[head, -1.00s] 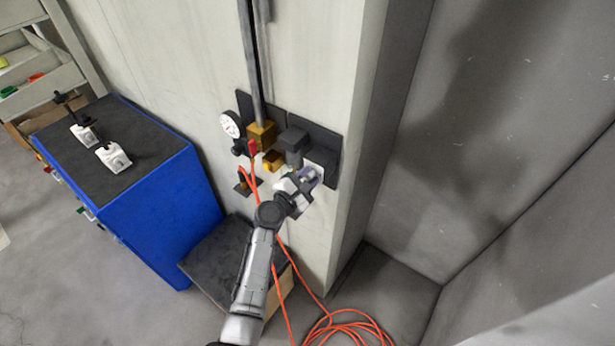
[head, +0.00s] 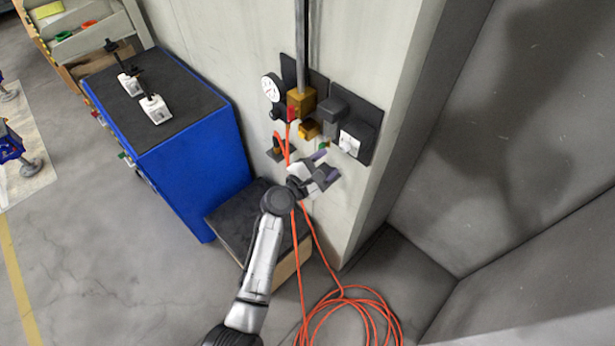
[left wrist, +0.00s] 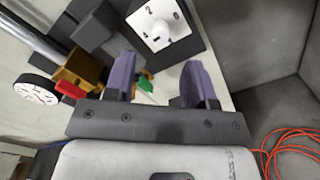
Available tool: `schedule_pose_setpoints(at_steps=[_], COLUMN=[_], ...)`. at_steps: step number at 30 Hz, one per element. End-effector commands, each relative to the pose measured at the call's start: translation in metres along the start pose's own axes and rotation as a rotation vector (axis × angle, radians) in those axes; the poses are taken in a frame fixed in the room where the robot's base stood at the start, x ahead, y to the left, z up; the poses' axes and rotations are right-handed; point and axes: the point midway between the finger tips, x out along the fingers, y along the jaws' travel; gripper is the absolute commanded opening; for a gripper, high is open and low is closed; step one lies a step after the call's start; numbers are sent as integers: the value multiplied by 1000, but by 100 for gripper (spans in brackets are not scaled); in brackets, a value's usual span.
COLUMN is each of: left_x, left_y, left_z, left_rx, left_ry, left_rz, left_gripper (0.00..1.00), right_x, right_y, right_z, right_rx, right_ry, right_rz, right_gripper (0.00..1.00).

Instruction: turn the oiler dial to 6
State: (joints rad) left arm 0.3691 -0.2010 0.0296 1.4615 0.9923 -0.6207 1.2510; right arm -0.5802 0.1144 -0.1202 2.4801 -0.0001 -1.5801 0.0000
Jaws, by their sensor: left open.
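The oiler dial (head: 350,143) is a white square plate with a white knob, mounted on a dark panel on the wall. The left wrist view shows the dial (left wrist: 160,24) at the top, with marks such as 2 and 4; I cannot tell surely which mark the knob points at. My left gripper (head: 328,167) is open and empty, below and left of the dial and apart from it. Its two purple-grey fingers (left wrist: 158,66) stand spread in the left wrist view, with the dial beyond them. My right gripper is not in view.
A dark block (head: 333,114), a brass block (head: 301,103) and a round gauge (head: 271,88) sit beside the dial. An orange hose (head: 312,235) hangs down and coils on the floor. A blue cabinet (head: 195,150) and a low dark-topped box (head: 243,214) stand left.

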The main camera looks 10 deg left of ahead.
Motion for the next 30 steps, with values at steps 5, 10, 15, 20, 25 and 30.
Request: schedule_pose_setpoints(at_steps=[5, 10, 15, 20, 25, 30], left_x=[-32, -52, -64, -67, -67, -67], left_y=[-2, -1, -1, 0, 0, 0], left_z=[-2, -1, 0, 0, 0, 0], left_rx=[1, 1, 1, 0, 0, 0], left_ry=[1, 1, 1, 1, 1, 1], left_rz=[-1, -1, -2, -2, -2, -2], left_gripper=[50, 50, 50, 50, 50, 50], right_x=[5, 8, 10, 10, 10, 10], right_y=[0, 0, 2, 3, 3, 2], right_z=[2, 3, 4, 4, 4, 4], right_rx=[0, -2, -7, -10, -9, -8], right_ry=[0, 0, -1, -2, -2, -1], right_rz=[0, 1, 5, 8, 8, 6], right_gripper=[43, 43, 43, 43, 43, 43])
